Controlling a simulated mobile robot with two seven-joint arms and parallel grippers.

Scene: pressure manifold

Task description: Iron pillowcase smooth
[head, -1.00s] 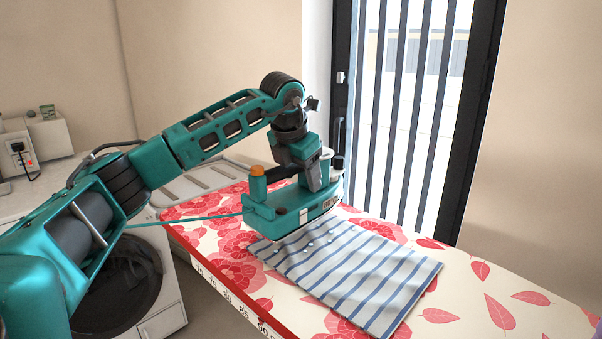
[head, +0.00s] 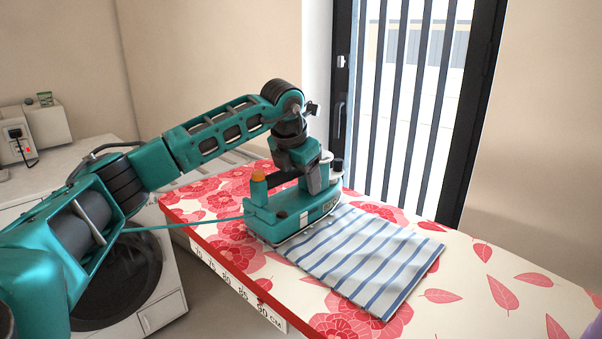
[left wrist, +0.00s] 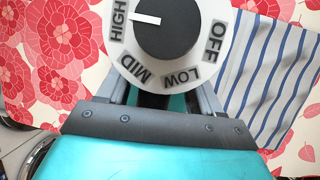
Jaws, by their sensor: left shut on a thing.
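The blue-and-white striped pillowcase (head: 365,262) lies flat on the floral ironing board (head: 470,275). The teal iron (head: 290,212) sits over its far left end, with its base at cloth level; I cannot tell whether it presses on the fabric. My left gripper (head: 312,178) is shut on the iron's dark handle from above. In the left wrist view, the iron's dial (left wrist: 167,25) has its white pointer toward HIGH, and the striped pillowcase (left wrist: 268,70) shows to the right. The cloth under the iron is hidden. My right gripper is not in view.
A teal cord (head: 185,226) runs left from the iron. A washing machine (head: 165,290) stands left of the board, below a white counter. A barred glass door (head: 410,110) is behind the board.

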